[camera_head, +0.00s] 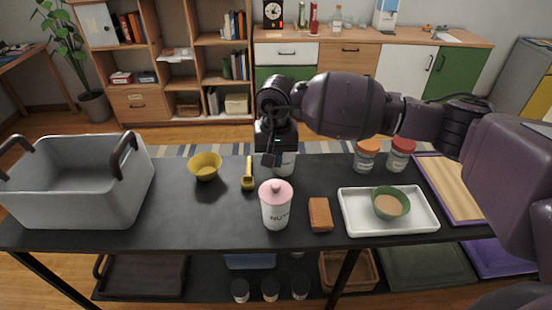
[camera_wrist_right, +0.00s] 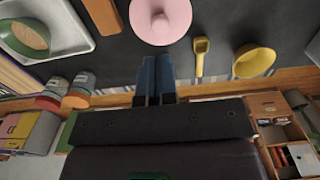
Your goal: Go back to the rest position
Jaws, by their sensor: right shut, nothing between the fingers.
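My right arm comes in from the right in the head view. Its gripper (camera_head: 271,156) hangs over the back middle of the black table, pointing down. In the right wrist view the two blue fingers (camera_wrist_right: 155,80) are side by side and shut, with nothing between them. A white canister with a pink lid (camera_head: 276,205) stands in front of the gripper, apart from it. The pink lid (camera_wrist_right: 161,20) also shows just beyond the fingertips in the wrist view. A pale jar (camera_head: 285,164) stands behind the gripper, partly hidden by it. My left gripper is not in view.
On the black table (camera_head: 130,232) are a grey bin (camera_head: 75,190), yellow bowl (camera_head: 205,166), yellow scoop (camera_head: 248,175), brown block (camera_head: 320,214), white tray (camera_head: 355,222) with green bowl (camera_head: 390,203), two lidded jars (camera_head: 366,156) and a wooden board (camera_head: 450,185). A shelf (camera_head: 180,55) stands behind.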

